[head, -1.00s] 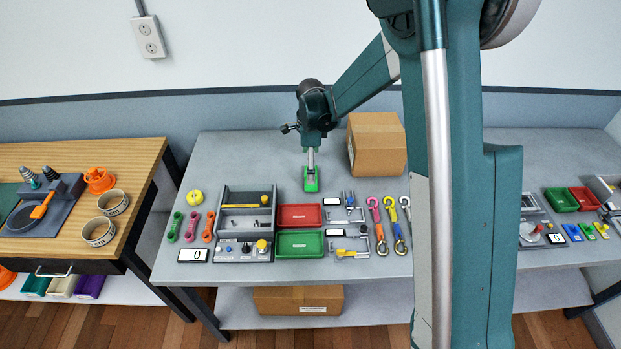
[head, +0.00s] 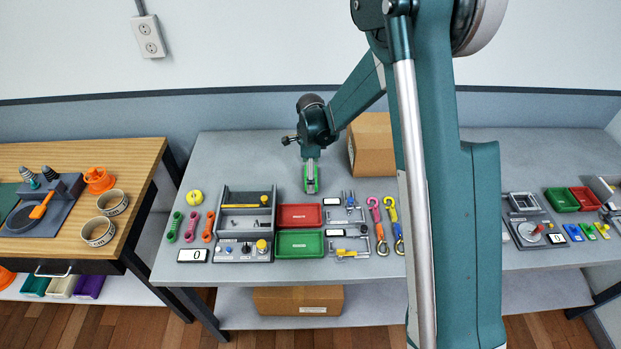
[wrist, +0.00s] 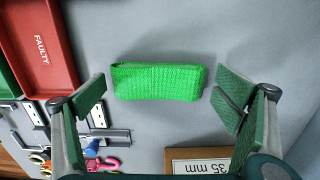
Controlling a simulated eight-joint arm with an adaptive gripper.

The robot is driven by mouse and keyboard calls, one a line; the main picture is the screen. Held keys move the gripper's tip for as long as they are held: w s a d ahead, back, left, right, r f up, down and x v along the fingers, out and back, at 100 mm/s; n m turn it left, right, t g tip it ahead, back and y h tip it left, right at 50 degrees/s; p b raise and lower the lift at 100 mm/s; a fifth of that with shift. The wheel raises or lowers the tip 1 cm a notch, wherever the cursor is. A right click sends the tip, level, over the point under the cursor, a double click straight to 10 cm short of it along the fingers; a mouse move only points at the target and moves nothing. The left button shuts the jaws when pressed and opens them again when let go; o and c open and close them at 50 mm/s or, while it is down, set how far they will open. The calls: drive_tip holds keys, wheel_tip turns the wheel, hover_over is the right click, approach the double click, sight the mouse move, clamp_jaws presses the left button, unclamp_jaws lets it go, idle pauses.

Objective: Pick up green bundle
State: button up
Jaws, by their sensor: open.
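The green bundle (wrist: 160,82) is a folded woven strap lying flat on the grey table, seen whole in the wrist view. In the head view the green bundle (head: 311,187) is mostly covered by my gripper. My gripper (wrist: 162,92) is open and empty, with one finger off each short end of the bundle. A gap shows between each finger and the bundle. In the head view my gripper (head: 311,176) points down over the bundle. I cannot tell its exact height above the table.
A cardboard box (head: 372,155) stands close to the right of my gripper. The red tray (head: 299,217) marked FAULTY and a green tray (head: 300,243) are in front. Small hooks and tools (head: 347,230) lie beside them. The table left of the bundle is clear.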

drive_tip(key=c, duration=1)
drive_tip(key=shift+r, duration=0.2)
drive_tip(key=shift+r+p, duration=0.3)
drive_tip(key=shift+r, duration=4.55)
